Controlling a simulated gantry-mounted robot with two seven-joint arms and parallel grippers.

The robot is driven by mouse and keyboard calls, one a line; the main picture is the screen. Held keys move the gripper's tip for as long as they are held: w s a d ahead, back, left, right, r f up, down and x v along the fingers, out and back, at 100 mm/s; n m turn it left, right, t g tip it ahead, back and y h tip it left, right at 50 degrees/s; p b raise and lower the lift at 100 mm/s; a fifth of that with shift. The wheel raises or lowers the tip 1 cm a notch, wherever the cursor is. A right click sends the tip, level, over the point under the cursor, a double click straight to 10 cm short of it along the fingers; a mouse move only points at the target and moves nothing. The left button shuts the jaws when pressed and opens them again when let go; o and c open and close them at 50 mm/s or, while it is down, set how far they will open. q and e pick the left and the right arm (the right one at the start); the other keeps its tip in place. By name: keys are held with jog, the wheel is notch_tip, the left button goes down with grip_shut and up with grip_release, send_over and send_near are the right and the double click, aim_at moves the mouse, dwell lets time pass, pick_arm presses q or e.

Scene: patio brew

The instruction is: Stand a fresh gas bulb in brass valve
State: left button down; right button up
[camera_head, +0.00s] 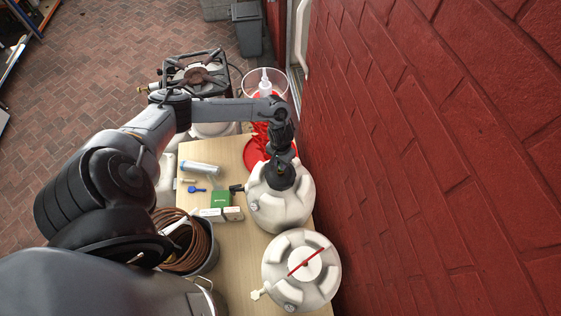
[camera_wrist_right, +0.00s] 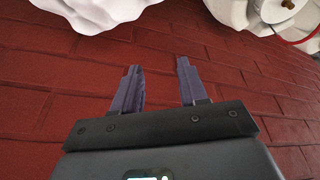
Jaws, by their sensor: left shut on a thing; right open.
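My left gripper (camera_head: 281,180) points down at the top of a white round keg (camera_head: 278,210) at the right side of the table. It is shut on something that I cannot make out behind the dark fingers. I cannot pick out a gas bulb or the brass valve for sure. A small green box (camera_head: 221,198) lies left of this keg, beside a white box (camera_head: 212,215). My right gripper (camera_wrist_right: 158,68) is open and empty in the right wrist view, over red brick.
A second white keg (camera_head: 301,270) with a red strip stands at the near end. A burner (camera_head: 195,76) is farther back. The brick wall (camera_head: 440,150) closes the right side.

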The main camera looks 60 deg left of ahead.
pick_arm(q)
jog(key=shift+f+b, duration=0.3)
jog(key=shift+f, duration=0.55)
jog(key=c, duration=1)
grip_release()
jog(key=shift+o, duration=0.2)
jog(key=shift+r, duration=0.1)
notch_tip(320, 180, up, 11)
jog(key=shift+f+p, duration=0.15)
jog(key=shift+p, duration=0.25)
